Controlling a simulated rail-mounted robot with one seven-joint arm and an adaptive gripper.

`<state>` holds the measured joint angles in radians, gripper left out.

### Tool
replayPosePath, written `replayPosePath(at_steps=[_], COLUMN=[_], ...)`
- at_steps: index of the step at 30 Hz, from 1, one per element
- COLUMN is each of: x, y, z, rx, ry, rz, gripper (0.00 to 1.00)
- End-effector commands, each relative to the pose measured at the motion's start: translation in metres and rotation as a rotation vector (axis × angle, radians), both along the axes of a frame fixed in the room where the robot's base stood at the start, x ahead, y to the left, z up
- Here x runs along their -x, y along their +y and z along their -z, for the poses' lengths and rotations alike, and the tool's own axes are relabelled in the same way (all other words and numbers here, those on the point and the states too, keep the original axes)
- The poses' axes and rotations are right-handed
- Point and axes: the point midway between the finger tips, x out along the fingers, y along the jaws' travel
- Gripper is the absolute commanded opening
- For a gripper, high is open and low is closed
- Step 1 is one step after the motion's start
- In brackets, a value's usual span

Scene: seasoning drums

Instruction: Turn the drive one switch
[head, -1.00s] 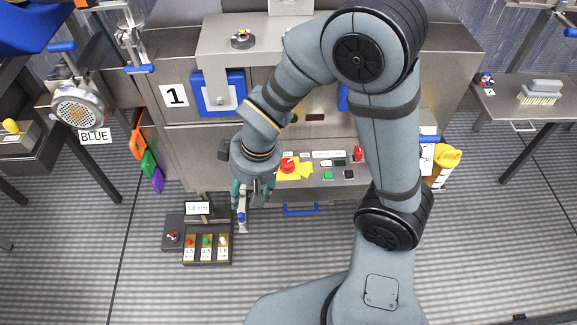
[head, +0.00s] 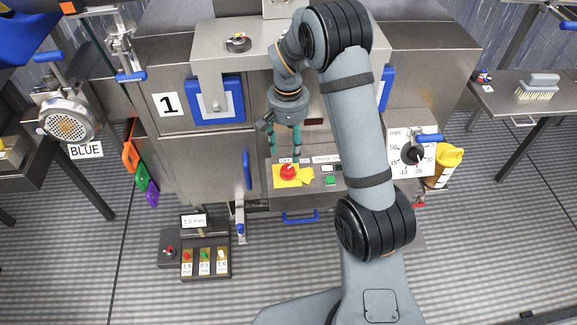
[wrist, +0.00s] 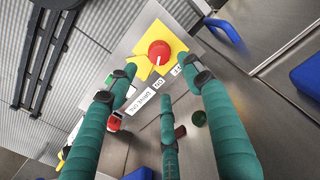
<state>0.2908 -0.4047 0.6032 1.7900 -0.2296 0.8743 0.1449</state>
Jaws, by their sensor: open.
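The drive one switch is a red rotary knob (head: 288,171) on a yellow plate, on the sloped front panel of the steel machine. In the wrist view the red knob (wrist: 159,51) has a white line, with ON and DRIVE ONE labels (wrist: 143,101) beside it. My gripper (head: 270,152) is open, with its green fingers pointing down over the panel, just behind and left of the knob in the head view. In the wrist view the knob lies between the two outer fingers, near their tips. Contact with it cannot be told. Part of the labels is hidden.
A green button (head: 330,181) sits right of the knob. A round dial (head: 412,152) and yellow container (head: 444,168) stand at the right. A small box with several buttons (head: 205,255) is at the front left. My forearm covers part of the panel's right side.

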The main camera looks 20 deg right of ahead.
Motion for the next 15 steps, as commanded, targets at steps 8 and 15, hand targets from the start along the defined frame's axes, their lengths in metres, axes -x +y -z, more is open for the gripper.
replayPosePath(at_steps=[8,15], x=[0.002,0.000], y=[0.000,0.001], z=[0.050,0.086], rx=[0.001,0.000], ry=[0.004,0.000], rz=[-0.002,-0.003], gripper=[0.50,0.50])
